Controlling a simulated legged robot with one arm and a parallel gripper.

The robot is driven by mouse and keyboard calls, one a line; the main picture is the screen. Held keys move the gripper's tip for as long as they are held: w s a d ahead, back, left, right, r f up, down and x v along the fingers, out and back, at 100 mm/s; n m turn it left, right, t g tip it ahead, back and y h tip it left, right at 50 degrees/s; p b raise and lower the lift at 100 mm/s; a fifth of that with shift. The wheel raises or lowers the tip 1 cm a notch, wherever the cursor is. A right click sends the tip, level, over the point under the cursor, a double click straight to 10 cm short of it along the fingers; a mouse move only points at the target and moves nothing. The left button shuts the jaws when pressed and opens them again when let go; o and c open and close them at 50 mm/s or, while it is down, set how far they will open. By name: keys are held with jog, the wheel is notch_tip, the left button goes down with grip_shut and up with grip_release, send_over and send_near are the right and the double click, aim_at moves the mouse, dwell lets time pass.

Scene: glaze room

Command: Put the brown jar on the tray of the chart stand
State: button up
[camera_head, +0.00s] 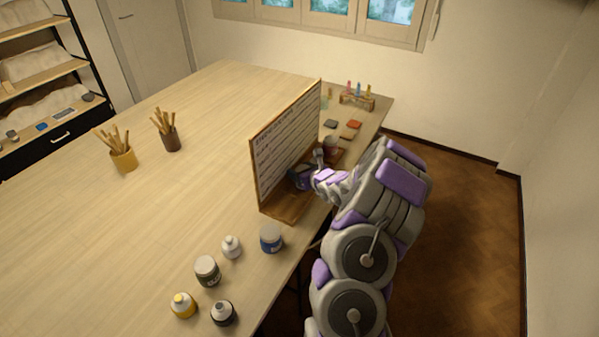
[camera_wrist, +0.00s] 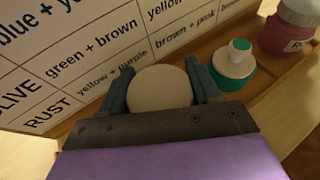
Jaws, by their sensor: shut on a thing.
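My gripper (camera_wrist: 158,87) is shut on a jar with a round cream lid (camera_wrist: 160,88). I take it for the brown jar, but its body is hidden. The chart stand (camera_head: 285,150) stands near the table's right edge, its board printed with colour mixes. Its wooden tray (camera_head: 284,209) runs along the board's foot. In the head view my gripper (camera_head: 300,178) is close to the board, over the tray. I cannot tell whether the jar touches the tray. A teal bottle (camera_wrist: 231,67) and a pink jar (camera_wrist: 288,32) stand on the tray, right of my gripper in the wrist view.
Tiles and a small rack (camera_head: 356,98) lie beyond the stand. The table's middle is clear.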

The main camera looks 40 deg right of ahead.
jog(key=o, duration=0.9)
jog(key=shift+s+d+f, duration=0.1)
jog(key=shift+d+f, duration=0.05)
jog(key=shift+d, duration=0.2)
jog(key=shift+o, duration=0.7)
jog(key=shift+d+f, duration=0.1)
jog(key=shift+d, duration=0.1)
jog(key=shift+o, duration=0.9)
jog(key=shift+a, duration=0.2)
jog(key=shift+o, duration=0.2)
jog(key=shift+a+r, duration=0.2)
jog(key=shift+a, duration=0.3)
jog(key=shift+a+r, duration=0.15)
jog(key=shift+a, duration=0.35)
jog(key=shift+d+f, duration=0.2)
jog(key=shift+d, duration=0.7)
jog(key=shift+s+r, duration=0.15)
jog(key=shift+s, duration=0.2)
jog(key=a+p+v, duration=0.1)
jog(key=v, duration=1)
jog(key=shift+r, duration=0.2)
